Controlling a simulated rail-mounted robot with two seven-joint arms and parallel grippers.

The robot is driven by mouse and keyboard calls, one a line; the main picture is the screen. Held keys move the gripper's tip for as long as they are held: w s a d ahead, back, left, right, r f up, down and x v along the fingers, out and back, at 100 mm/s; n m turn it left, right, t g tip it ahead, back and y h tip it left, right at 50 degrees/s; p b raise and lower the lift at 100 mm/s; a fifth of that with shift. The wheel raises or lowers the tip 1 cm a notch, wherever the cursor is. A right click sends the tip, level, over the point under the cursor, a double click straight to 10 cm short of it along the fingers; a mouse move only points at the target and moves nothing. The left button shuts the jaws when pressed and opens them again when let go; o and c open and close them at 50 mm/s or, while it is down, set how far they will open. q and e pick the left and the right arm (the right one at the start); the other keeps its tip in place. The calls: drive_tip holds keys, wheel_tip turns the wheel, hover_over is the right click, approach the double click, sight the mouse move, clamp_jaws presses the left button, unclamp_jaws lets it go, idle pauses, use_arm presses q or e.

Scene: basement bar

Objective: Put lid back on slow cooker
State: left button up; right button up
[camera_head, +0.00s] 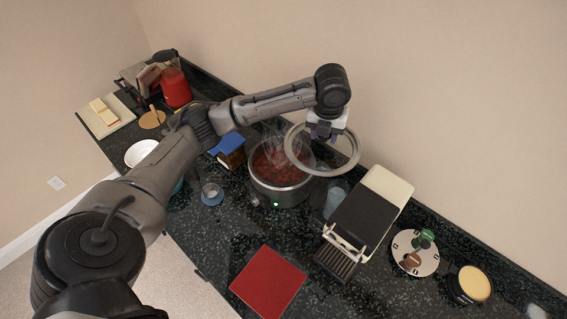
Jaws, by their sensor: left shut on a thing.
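The slow cooker (281,196) stands on the dark counter, uncovered, with reddish-brown food inside and steam rising from it. A small green light shows on its front. The round glass lid with a pale rim (342,168) is held in the air, over the right part of the cooker's opening and beyond its right edge. My left gripper (323,133) is shut on the lid at its top; the fingers are partly hidden by the wrist. My left arm reaches in from the left across the counter. My right gripper is not in view.
A black and white appliance (369,212) stands close right of the cooker. A blue-topped box (229,150) and a small glass (212,194) are at its left. A red mat (268,282) lies in front. A white round plate (414,252) is farther right.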

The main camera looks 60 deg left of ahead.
use_arm(q)
drive_tip(key=shift+a+f+m, duration=0.15)
drive_tip(key=shift+a+m, duration=0.35)
drive_tip(key=shift+a, duration=0.05)
drive_tip(key=s+a+f+p, duration=0.5)
drive_tip(key=s+a+f, duration=0.2)
drive_tip(key=a+f, duration=0.2)
wheel_tip(320, 180, down, 2)
drive_tip(key=shift+s, duration=0.2)
drive_tip(key=shift+f, duration=0.15)
drive_tip(key=shift+f, duration=0.35)
drive_tip(key=shift+f, duration=0.1)
drive_tip(key=o, duration=1.1)
drive_tip(key=shift+o, duration=0.2)
